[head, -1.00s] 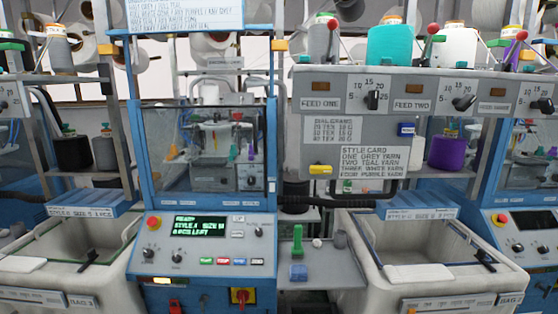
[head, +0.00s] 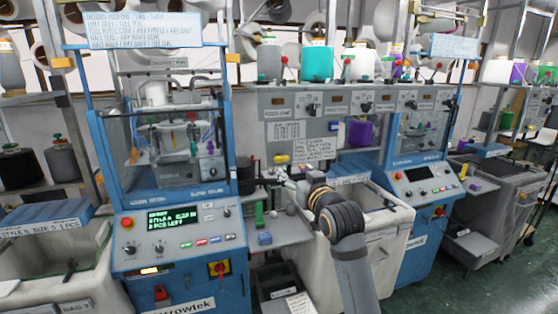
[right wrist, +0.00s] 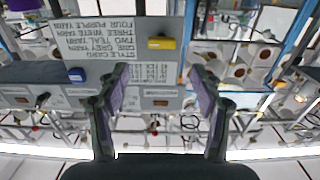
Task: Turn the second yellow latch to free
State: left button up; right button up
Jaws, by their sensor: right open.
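A small yellow latch (head: 281,159) sits low on the left part of the grey feed panel (head: 262,103), left of the style card (head: 315,150). In the right wrist view, which is upside down, the yellow latch (right wrist: 161,43) lies across, just beyond the fingertips. My right gripper (head: 288,184) reaches toward the panel, below the latch in the head view. In the wrist view its two purple-padded fingers (right wrist: 161,85) are spread, with nothing between them. The gap to the latch is hard to judge. My left gripper is out of view.
A blue knitting machine (head: 130,230) with a lit display stands left, another (head: 412,190) right. A green-handled tool (head: 259,214) and a blue block (head: 265,239) are on the small shelf.

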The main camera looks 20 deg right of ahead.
aim_at(283, 159)
jog(key=w+p, duration=0.1)
jog(key=w, duration=0.2)
jog(key=w+p, duration=0.1)
jog(key=w, duration=0.2)
jog(key=w+p, duration=0.2)
jog(key=w, duration=0.1)
jog(key=shift+a+r, duration=0.25)
jog(key=shift+a, duration=0.1)
jog(key=shift+w+d+f, duration=0.1)
jog(key=shift+w+f, duration=0.1)
jog(key=shift+w, duration=0.2)
jog(key=shift+s, duration=0.1)
jog(key=shift+c, duration=0.7)
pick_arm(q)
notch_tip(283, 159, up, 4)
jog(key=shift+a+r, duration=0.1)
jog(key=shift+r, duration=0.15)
pick_arm(e)
jog(key=c, duration=1)
